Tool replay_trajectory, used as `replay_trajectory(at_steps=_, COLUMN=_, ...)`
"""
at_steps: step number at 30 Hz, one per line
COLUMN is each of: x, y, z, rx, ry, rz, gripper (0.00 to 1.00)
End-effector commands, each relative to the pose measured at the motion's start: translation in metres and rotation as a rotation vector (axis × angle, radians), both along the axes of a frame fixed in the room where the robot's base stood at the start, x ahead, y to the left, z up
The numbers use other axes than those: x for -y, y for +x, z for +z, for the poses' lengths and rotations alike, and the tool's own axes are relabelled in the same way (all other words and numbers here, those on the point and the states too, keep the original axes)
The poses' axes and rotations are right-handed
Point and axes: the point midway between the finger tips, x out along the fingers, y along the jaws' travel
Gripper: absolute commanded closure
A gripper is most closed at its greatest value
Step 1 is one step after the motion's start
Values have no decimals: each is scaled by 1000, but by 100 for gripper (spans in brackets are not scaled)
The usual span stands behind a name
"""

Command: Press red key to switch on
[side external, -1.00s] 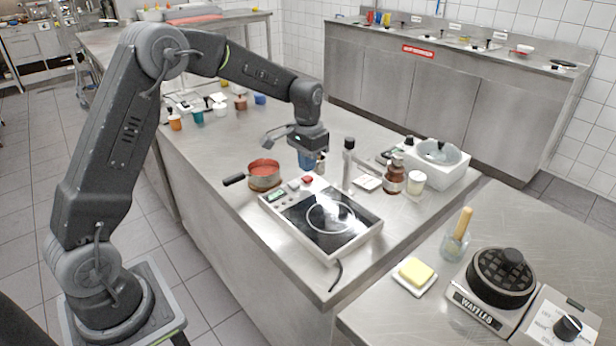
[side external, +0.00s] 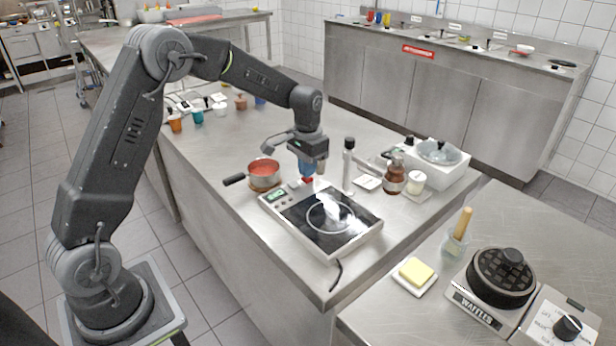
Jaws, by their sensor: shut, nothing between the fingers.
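The hotplate (side external: 352,243) is a white box with a black glass top and a ring marking, on the steel counter. Its control strip at the far left edge has a small greenish display (side external: 277,196) and a red key (side external: 308,180). My gripper (side external: 307,174) points straight down, shut and empty, with its blue fingers right over the red key. The fingertips partly hide the key. They look at or very near its top; I cannot tell whether they touch or press it.
A saucepan with red contents (side external: 265,174) stands close left of my gripper. A black-topped post (side external: 348,165) stands close on the right. A brown bottle (side external: 394,175) and a white basin (side external: 438,165) are farther right.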

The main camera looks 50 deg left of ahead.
Motion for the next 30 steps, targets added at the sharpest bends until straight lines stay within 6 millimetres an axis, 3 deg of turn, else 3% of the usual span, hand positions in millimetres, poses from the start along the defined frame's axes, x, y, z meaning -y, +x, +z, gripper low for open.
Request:
replay_trajectory(at_steps=22, x=0, y=0, z=-11, rx=0, ry=0, rz=0, gripper=100)
replay_trajectory(at_steps=30, x=0, y=0, z=5, rx=1, ry=0, rz=0, gripper=100)
